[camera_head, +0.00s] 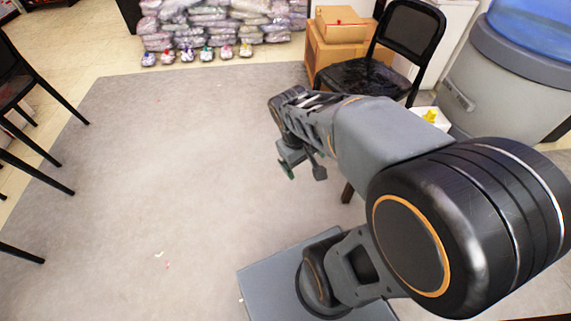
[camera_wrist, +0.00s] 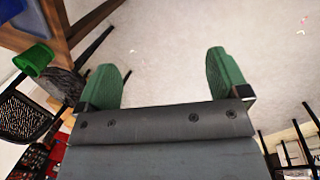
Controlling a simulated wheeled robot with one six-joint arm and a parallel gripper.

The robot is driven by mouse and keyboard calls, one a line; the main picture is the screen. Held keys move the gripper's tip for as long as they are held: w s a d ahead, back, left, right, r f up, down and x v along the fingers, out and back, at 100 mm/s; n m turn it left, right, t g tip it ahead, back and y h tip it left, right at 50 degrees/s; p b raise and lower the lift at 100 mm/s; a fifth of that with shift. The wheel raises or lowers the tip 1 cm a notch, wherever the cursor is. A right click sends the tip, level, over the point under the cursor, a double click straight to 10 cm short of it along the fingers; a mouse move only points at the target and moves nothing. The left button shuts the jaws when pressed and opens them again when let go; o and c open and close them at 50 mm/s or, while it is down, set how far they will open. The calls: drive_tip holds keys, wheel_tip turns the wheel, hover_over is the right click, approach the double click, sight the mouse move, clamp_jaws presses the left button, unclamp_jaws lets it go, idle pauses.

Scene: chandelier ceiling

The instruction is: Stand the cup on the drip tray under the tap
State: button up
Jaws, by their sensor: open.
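My gripper (camera_head: 304,170) hangs over the grey carpet in the head view. In the wrist view its two green-padded fingers (camera_wrist: 160,78) stand wide apart with nothing between them. A green object that looks like the cup (camera_wrist: 34,59) shows at the upper left of the wrist view, well outside the fingers, beside a brown wooden edge. I cannot make out the cup in the head view. A grey water dispenser (camera_head: 503,85) with a blue bottle stands at the right of the head view. I cannot make out its tap or drip tray.
A black chair (camera_head: 408,35) and cardboard boxes (camera_head: 345,50) stand behind my arm. A small white item with yellow on it (camera_head: 431,117) shows past my arm. Wrapped bags (camera_head: 215,22) are stacked at the back. Dark chairs (camera_head: 40,90) stand at left. The carpet (camera_head: 170,180) is mostly clear.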

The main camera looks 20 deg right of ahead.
drive_tip(key=a+r+m+t+y, duration=0.1)
drive_tip(key=a+r+t+y, duration=0.1)
drive_tip(key=a, duration=0.3)
drive_tip(key=shift+s+a+m+t, duration=0.35)
drive_tip(key=shift+s+t, duration=0.1)
drive_tip(key=shift+t, duration=0.15)
